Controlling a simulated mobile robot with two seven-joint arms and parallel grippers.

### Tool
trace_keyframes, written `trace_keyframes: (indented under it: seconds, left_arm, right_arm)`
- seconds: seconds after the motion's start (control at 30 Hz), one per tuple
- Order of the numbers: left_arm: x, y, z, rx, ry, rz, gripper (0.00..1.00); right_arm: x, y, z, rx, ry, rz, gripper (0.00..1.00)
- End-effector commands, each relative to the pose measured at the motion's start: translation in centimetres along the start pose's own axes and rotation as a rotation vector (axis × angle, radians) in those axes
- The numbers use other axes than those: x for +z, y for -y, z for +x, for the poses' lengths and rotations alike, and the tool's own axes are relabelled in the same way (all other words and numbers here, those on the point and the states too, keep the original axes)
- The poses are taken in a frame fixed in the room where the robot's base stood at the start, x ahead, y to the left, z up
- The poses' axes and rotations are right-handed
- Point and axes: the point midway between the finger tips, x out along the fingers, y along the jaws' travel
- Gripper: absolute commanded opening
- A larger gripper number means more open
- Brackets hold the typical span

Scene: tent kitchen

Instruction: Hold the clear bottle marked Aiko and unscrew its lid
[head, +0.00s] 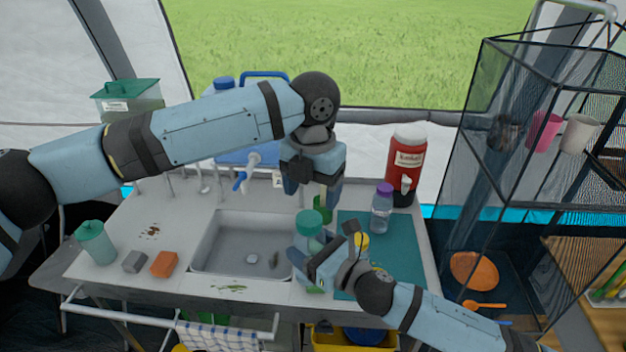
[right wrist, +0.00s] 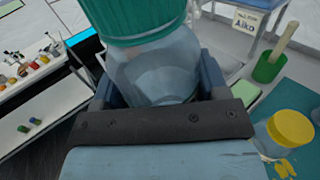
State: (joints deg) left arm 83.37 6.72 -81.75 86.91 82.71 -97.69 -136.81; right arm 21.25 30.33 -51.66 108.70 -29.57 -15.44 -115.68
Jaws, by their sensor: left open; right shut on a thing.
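A clear bottle with a green lid (head: 309,222) stands at the right edge of the sink. My right gripper (head: 308,262) is shut around its body, and the right wrist view shows the clear body (right wrist: 155,68) between the fingers under the green lid (right wrist: 135,18). No name shows on this bottle. My left gripper (head: 303,190) is open and points down just above and behind the lid, apart from it. A card reading Aiko (right wrist: 250,20) is behind, by the blue water container (head: 232,160). Another clear bottle with a purple lid (head: 381,212) stands on the teal mat.
The sink (head: 205,262) is left of the held bottle. A green cup (head: 322,212) and a yellow-lidded jar (head: 361,241) are close by. A red drink dispenser (head: 405,160) is behind the mat (head: 405,260). Sponges (head: 164,264) and a green tumbler (head: 96,243) stand left.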

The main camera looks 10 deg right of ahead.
Motion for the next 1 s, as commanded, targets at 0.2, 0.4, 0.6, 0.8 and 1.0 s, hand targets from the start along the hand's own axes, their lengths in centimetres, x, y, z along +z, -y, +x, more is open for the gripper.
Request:
trace_keyframes:
  seconds: [0.2,0.4,0.6,0.8,1.0]
  left_arm:
    - [0.0,0.0,3.6,-0.002,0.0,-0.001,0.72]
    - [0.0,0.0,5.8,-0.003,0.001,-0.002,0.72]
    - [0.0,0.0,6.4,-0.003,0.002,-0.002,0.72]
    - [0.0,0.0,6.3,-0.003,0.003,-0.002,0.65]
    - [0.0,0.1,6.3,-0.004,0.003,0.0,0.22]
  right_arm:
    - [0.0,0.0,0.0,0.0,0.001,0.0,0.01]
    - [0.1,0.0,0.0,0.0,0.001,0.0,0.01]
    - [0.1,0.0,0.0,0.0,0.001,0.0,0.01]
    - [0.0,0.0,0.0,0.0,0.001,0.0,0.01]
    - [0.1,0.0,0.0,0.0,0.001,0.0,0.01]
